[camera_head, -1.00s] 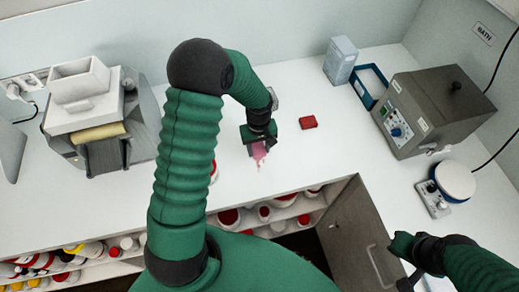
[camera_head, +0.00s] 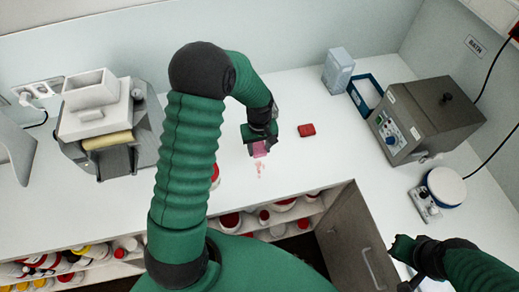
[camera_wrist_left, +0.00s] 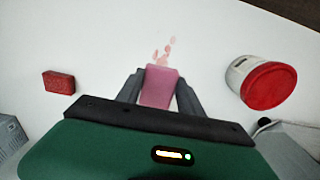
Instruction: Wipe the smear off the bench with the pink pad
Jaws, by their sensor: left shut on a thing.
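The pink pad (camera_head: 260,149) is held in my left gripper (camera_head: 260,146), low over the white bench (camera_head: 310,170). In the left wrist view the pad (camera_wrist_left: 159,87) sits between the two dark fingers of the gripper (camera_wrist_left: 160,88), which are shut on it. The smear (camera_head: 260,170) is a small patch of reddish-pink spots on the bench, just in front of the pad. It also shows in the left wrist view (camera_wrist_left: 165,52), just beyond the pad's end. I cannot tell whether the pad touches the bench. My right gripper (camera_head: 402,262) is at the lower right, its fingers unclear.
A red block (camera_head: 306,130) lies right of the left gripper. A white tub with a red lid (camera_wrist_left: 268,85) stands near the pad. A white-hoppered machine (camera_head: 100,125) stands left; a grey bath (camera_head: 425,115), blue tray (camera_head: 365,92) and round-topped device (camera_head: 445,187) stand right.

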